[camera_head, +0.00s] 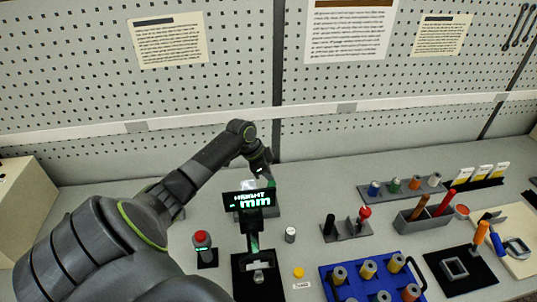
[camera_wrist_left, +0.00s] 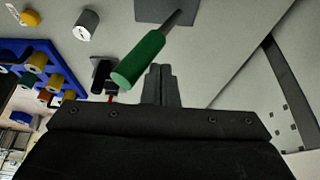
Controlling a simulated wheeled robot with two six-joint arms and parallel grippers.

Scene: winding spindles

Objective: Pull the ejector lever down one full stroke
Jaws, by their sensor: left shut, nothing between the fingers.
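The ejector lever shows in the left wrist view as a green cylindrical handle (camera_wrist_left: 138,60) on a dark tapered rod. It slants across the upper middle of that view. My left gripper (camera_wrist_left: 160,84) is shut with its fingers together and nothing between them. The handle lies just left of the fingertips in that view; I cannot tell whether they touch. In the head view, my left gripper (camera_head: 266,170) is above the back of the small machine with the green-lit display (camera_head: 249,200). The lever is mostly hidden there. My right gripper is not in view.
A red-topped button post (camera_head: 202,248) stands left of the machine. A grey cylinder (camera_head: 290,234) and a yellow button (camera_head: 298,273) are to its right. A blue rack (camera_head: 330,285) with several spools, a tool holder (camera_head: 347,236) and a grey bin (camera_head: 412,232) stand farther right.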

